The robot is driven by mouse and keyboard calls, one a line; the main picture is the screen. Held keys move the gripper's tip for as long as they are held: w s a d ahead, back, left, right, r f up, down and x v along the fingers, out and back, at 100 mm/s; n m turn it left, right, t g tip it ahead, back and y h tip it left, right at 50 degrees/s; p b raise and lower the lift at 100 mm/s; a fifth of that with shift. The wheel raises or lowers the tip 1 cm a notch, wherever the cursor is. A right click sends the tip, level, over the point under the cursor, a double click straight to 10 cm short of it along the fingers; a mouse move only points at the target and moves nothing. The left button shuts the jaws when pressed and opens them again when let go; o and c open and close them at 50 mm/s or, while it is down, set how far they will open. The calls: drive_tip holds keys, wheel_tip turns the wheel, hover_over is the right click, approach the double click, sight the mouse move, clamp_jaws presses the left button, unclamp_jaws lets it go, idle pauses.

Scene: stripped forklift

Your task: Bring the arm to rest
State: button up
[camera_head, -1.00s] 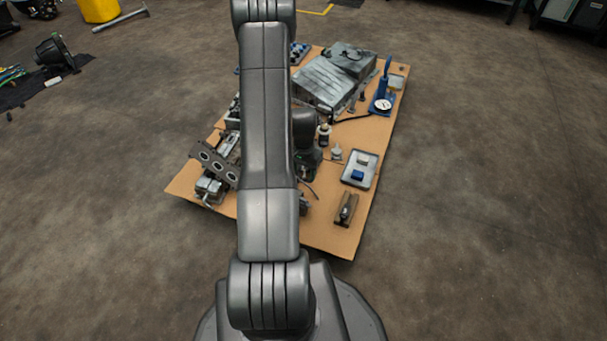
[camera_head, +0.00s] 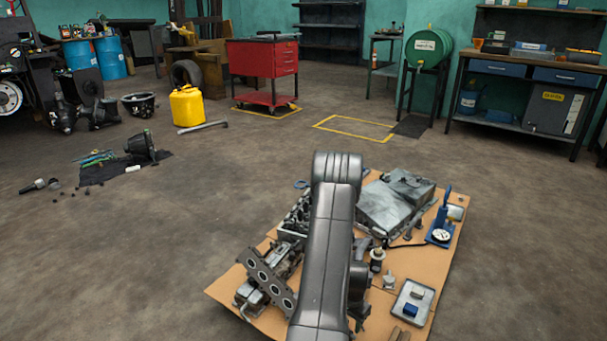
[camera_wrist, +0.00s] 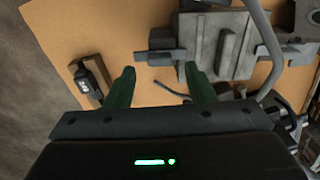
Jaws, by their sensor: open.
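My arm (camera_head: 325,262) rises from the bottom of the head view and reaches over the cardboard sheet (camera_head: 448,268), hiding part of what lies there. In the wrist view my gripper (camera_wrist: 158,88) shows two dark green fingers, spread apart with nothing between them. Below the fingers lies the cardboard (camera_wrist: 95,30), with a grey metal part (camera_wrist: 228,45) just past the right finger and a small dark block-like part (camera_wrist: 88,82) left of the left finger. I cannot tell the exact height of the fingers above them. In the head view the gripper is hidden behind the arm.
The cardboard carries a grey metal case (camera_head: 395,200), a flat grey part with round holes (camera_head: 268,278), a blue gauge stand (camera_head: 441,225) and a small tray (camera_head: 412,303). A yellow container (camera_head: 187,106) and red tool cart (camera_head: 263,72) stand farther back.

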wheel_tip(320, 180, down, 3)
drive_tip(key=shift+r+b, duration=0.2)
drive_tip(key=shift+b, duration=0.1)
drive_tip(key=shift+r+m, duration=0.2)
drive_tip(key=shift+m, duration=0.1)
